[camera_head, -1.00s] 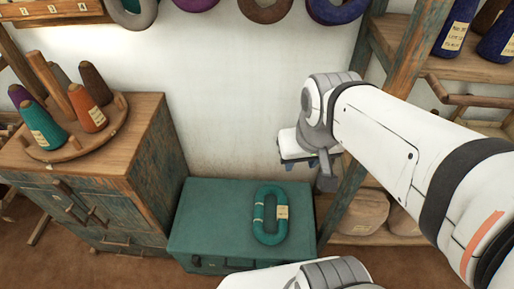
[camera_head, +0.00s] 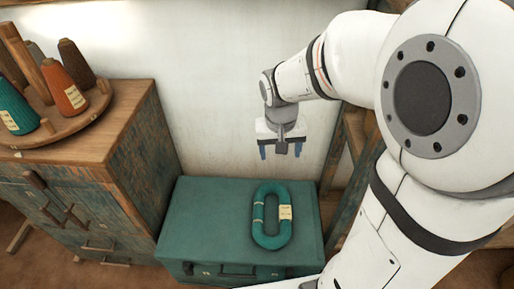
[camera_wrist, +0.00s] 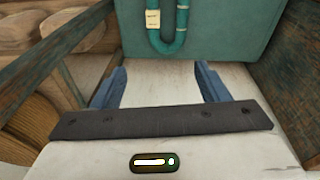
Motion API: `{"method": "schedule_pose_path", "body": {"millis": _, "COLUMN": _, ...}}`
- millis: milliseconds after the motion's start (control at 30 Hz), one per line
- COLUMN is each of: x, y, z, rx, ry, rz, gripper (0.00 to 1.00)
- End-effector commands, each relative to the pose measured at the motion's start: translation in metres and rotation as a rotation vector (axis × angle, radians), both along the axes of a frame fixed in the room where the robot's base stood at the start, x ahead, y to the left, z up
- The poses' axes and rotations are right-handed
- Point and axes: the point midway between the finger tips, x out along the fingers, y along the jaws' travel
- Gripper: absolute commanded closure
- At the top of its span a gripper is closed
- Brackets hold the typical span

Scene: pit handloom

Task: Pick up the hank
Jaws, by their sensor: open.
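The hank (camera_head: 259,229) is a teal oval loop of yarn with a pale paper label. It lies flat on top of a teal chest (camera_head: 190,222), right of the lid's middle. In the wrist view part of the hank (camera_wrist: 181,42) shows at the top, beyond my fingertips. My gripper (camera_head: 281,152) is open and empty, with blue fingers pointing down. It hangs above and behind the hank, in front of the white wall, apart from it. The wrist view shows both fingers (camera_wrist: 160,84) spread apart with nothing between them.
A wooden cabinet (camera_head: 125,130) stands left of the chest and rises above it. It bears a round wooden rack (camera_head: 70,125) with several yarn cones. A wooden shelf frame (camera_head: 340,150) stands at the right. The chest lid around the hank is clear.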

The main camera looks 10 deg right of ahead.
Motion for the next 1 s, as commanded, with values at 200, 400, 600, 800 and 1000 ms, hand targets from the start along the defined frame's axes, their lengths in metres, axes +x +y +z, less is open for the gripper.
{"method": "schedule_pose_path", "body": {"millis": 200, "x": 0.057, "y": 0.022, "z": -0.158, "rx": -0.043, "ry": 0.076, "rz": -0.042, "gripper": 0.32}}
{"method": "schedule_pose_path", "body": {"millis": 400, "x": 0.092, "y": 0.041, "z": -0.279, "rx": -0.079, "ry": 0.121, "rz": -0.075, "gripper": 0.32}}
{"method": "schedule_pose_path", "body": {"millis": 600, "x": 0.107, "y": 0.053, "z": -0.349, "rx": -0.102, "ry": 0.144, "rz": -0.094, "gripper": 0.32}}
{"method": "schedule_pose_path", "body": {"millis": 800, "x": 0.109, "y": 0.055, "z": -0.374, "rx": -0.108, "ry": 0.150, "rz": -0.100, "gripper": 0.32}}
{"method": "schedule_pose_path", "body": {"millis": 1000, "x": 0.108, "y": 0.051, "z": -0.392, "rx": -0.108, "ry": 0.150, "rz": -0.100, "gripper": 0.32}}
